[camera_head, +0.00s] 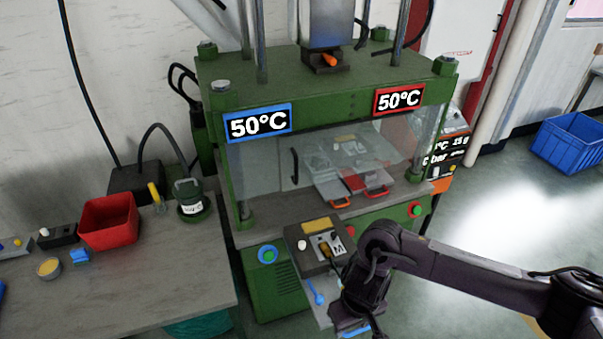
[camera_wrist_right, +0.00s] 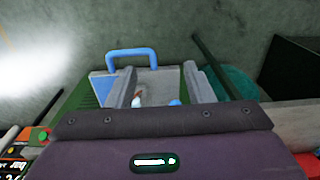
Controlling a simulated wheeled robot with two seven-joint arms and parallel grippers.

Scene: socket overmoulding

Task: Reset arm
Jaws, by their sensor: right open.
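My right arm (camera_head: 470,268) reaches in from the right in the head view. Its dark wrist and gripper (camera_head: 352,312) hang in front of the press, beside the small control box. In the right wrist view my right gripper (camera_wrist_right: 160,70) is open, with its two grey fingers apart. Behind the fingers is a grey plate with a blue handle (camera_wrist_right: 131,53). A small reddish-brown and white piece and a blue piece show between the fingers; whether any touch them is unclear. My left gripper is not in view.
The green press (camera_head: 335,92) with two 50°C signs stands behind my arm. A control box (camera_head: 312,262) juts from its front. The grey table (camera_head: 150,285) at left holds a red bin (camera_head: 109,222). A blue crate (camera_head: 572,140) stands on open floor at right.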

